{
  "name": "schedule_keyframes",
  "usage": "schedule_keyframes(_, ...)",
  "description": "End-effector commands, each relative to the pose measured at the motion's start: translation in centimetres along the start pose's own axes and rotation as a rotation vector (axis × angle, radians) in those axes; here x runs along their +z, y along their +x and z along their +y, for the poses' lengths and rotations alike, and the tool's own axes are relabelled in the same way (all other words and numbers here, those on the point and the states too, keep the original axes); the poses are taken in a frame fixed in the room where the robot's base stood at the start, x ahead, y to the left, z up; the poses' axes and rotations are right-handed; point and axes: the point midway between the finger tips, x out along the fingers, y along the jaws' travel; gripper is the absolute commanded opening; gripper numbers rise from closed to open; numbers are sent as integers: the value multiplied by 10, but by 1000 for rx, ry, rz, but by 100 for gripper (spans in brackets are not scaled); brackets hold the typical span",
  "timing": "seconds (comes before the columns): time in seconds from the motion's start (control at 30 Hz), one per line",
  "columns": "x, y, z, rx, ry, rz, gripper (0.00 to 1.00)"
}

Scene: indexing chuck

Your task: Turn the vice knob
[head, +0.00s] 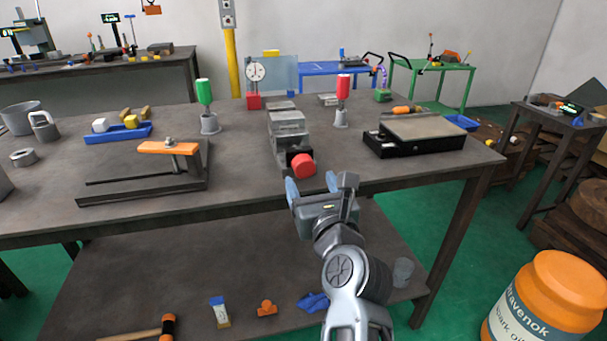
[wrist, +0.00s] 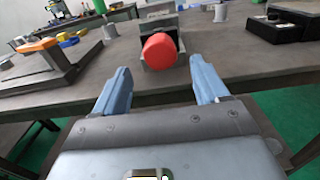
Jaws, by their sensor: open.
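The vice (head: 288,130) is a grey metal block on the dark workbench, near its front edge. Its red round knob (head: 303,166) faces the front. My gripper (head: 322,187) is open and empty, in front of the bench edge, a little below and right of the knob in the head view. In the wrist view, the knob (wrist: 159,51) lies beyond and between the two blue fingertips of my gripper (wrist: 158,75), apart from them. The vice body (wrist: 157,27) is partly hidden behind the knob there.
An orange-handled clamp plate (head: 145,180) lies left of the vice, and a black flat-topped device (head: 415,135) lies right. Green (head: 204,92) and red (head: 343,88) handled tools stand behind. The bench top (head: 235,177) is clear beside the vice. An orange drum (head: 545,300) stands at right.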

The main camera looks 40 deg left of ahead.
Motion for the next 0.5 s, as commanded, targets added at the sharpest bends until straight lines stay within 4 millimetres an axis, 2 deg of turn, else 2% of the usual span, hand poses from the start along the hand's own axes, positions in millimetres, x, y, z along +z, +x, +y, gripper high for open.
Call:
schedule_keyframes(0.3, -1, 47, -1, -1, 0, -1, 73)
schedule_keyframes(0.5, 0, 63, -1, -1, -3, -1, 73)
